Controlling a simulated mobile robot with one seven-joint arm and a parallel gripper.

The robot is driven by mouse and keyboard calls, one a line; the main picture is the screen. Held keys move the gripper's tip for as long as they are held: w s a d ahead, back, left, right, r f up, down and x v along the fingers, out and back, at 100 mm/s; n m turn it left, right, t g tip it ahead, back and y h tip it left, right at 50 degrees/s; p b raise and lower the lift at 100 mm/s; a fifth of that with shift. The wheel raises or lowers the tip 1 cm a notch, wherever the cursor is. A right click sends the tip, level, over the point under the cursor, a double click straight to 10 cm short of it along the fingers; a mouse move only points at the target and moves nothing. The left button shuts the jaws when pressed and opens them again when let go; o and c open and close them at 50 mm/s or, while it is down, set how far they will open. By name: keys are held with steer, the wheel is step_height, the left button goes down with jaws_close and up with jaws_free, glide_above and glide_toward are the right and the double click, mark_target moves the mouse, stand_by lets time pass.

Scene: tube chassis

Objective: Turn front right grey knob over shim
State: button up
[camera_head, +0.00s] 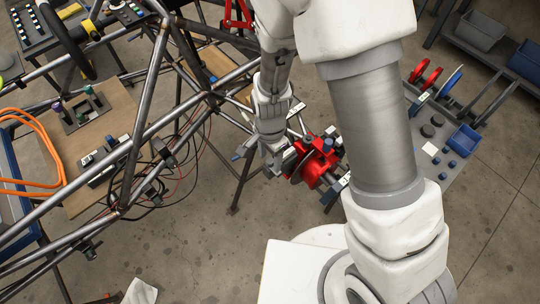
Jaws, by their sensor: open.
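My gripper (277,163) is open and points down beside a red round assembly (313,163) with a disc, near the middle of the view. No held thing shows in it. The gripper and wrist cover part of this area, and I cannot tell whether a finger touches anything. Small grey and dark parts surround the red assembly. I cannot make out for certain which part is the front right grey knob, and I cannot pick out a shim.
A tube chassis frame (150,100) fills the left side. A wooden board (115,125) carries a dark block with coloured knobs (80,107). Loose cables hang near the frame. A grey bench (410,150) with blue trays stands right, partly behind my arm.

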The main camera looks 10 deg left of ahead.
jaws_close()
stand_by(0.5)
steer(key=n+b, duration=0.2)
steer(key=n, duration=0.2)
steer(key=shift+f+n, duration=0.1)
steer(key=shift+n, duration=0.3)
steer(key=n+b, duration=0.1)
steer(key=n, duration=0.3)
steer(key=shift+n+b, duration=0.3)
steer(key=shift+b, duration=0.1)
steer(key=n+b, duration=0.1)
steer(key=n, duration=0.3)
steer(key=shift+n, duration=2.2)
